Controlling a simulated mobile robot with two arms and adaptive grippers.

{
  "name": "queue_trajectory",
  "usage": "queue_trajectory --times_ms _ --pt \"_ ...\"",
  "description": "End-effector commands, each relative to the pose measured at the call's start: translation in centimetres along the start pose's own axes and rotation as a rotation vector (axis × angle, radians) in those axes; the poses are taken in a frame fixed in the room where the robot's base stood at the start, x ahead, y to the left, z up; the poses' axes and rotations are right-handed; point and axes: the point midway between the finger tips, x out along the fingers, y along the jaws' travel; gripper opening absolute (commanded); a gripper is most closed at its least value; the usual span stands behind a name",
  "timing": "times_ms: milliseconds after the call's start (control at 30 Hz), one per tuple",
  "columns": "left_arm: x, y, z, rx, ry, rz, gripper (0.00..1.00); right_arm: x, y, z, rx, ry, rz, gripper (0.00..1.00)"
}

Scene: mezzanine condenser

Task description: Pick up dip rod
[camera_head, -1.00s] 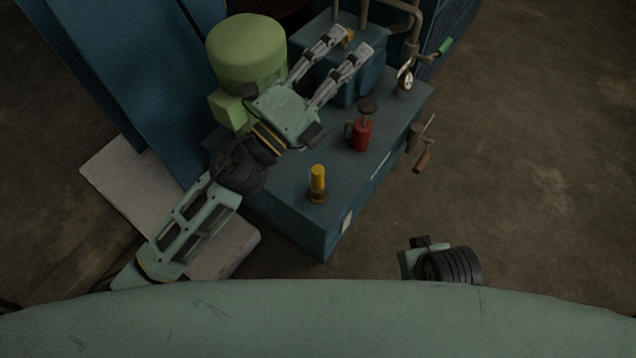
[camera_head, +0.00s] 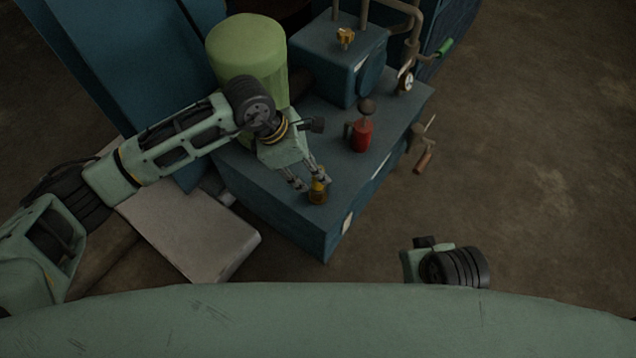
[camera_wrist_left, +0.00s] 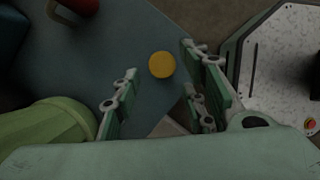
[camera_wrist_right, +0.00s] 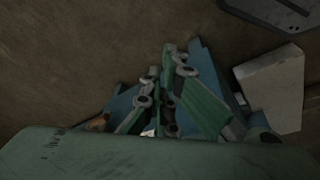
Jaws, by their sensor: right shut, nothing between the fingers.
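No part is plainly a dip rod. A short upright yellow-topped piece (camera_head: 318,186) with a brownish base stands near the front corner of the blue bench. Its round yellow top shows in the left wrist view (camera_wrist_left: 162,65). A small yellow-orange fitting (camera_head: 346,36) sits on the blue box at the back; I cannot tell which is the dip rod. My left gripper (camera_head: 311,181) is open over the front yellow piece, whose top appears between its fingertips in the left wrist view; contact cannot be told. My right gripper (camera_wrist_right: 163,65) is shut and empty.
A red can (camera_head: 362,135) with a dark knob stands behind the yellow piece. A green rounded tank (camera_head: 247,52) stands at the back left. A gauge (camera_head: 405,81), pipes and a wooden-handled crank (camera_head: 423,160) are along the right. The floor (camera_head: 540,170) at right is clear.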

Motion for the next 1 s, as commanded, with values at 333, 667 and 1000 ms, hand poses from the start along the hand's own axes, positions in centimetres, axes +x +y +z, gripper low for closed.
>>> queue_trajectory --times_ms 333,667,1000 --pt "4.7 -0.1 0.1 -0.001 -0.002 -0.003 0.40 -3.0 0.1 -0.2 0.002 0.016 0.003 0.00" --pt "4.8 -0.1 0.1 -0.001 -0.003 -0.001 0.34 -3.3 0.1 -0.2 0.002 0.017 0.003 0.00" --pt "4.8 -0.1 0.1 -0.001 -0.003 -0.001 0.04 -3.3 0.2 -0.2 0.002 0.018 0.004 0.00"
